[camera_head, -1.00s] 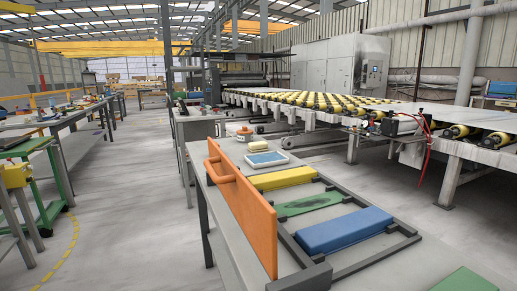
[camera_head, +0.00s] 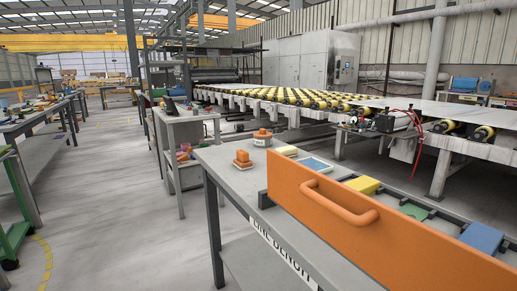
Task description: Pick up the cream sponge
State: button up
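A small pale cream block (camera_head: 286,150), which looks like the cream sponge, lies on the bench (camera_head: 228,170) behind the orange panel. It is small in the picture and its lower part is hard to make out. A light blue tray (camera_head: 314,164) is just to its right and nearer. An upright orange panel with a handle (camera_head: 375,230) stands along the near side of the bench and hides much of the top. My gripper is not in view, so its state does not show.
Two small orange-topped items, one nearer (camera_head: 242,158) and one farther (camera_head: 262,138), stand left of the cream block. Yellow (camera_head: 363,185), green (camera_head: 414,211) and blue (camera_head: 482,237) blocks show behind the panel. The floor left of the bench is clear.

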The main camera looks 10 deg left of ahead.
aim_at(290, 151)
jog(key=i+j, duration=0.3)
jog(key=j, duration=0.15)
jog(key=i+j, duration=0.6)
jog(key=j, duration=0.25)
jog(key=i+j, duration=0.45)
jog(key=i, duration=0.35)
jog(key=i+z, duration=0.1)
jog(key=i, duration=0.35)
jog(key=i+l, duration=0.1)
jog(key=i, duration=0.15)
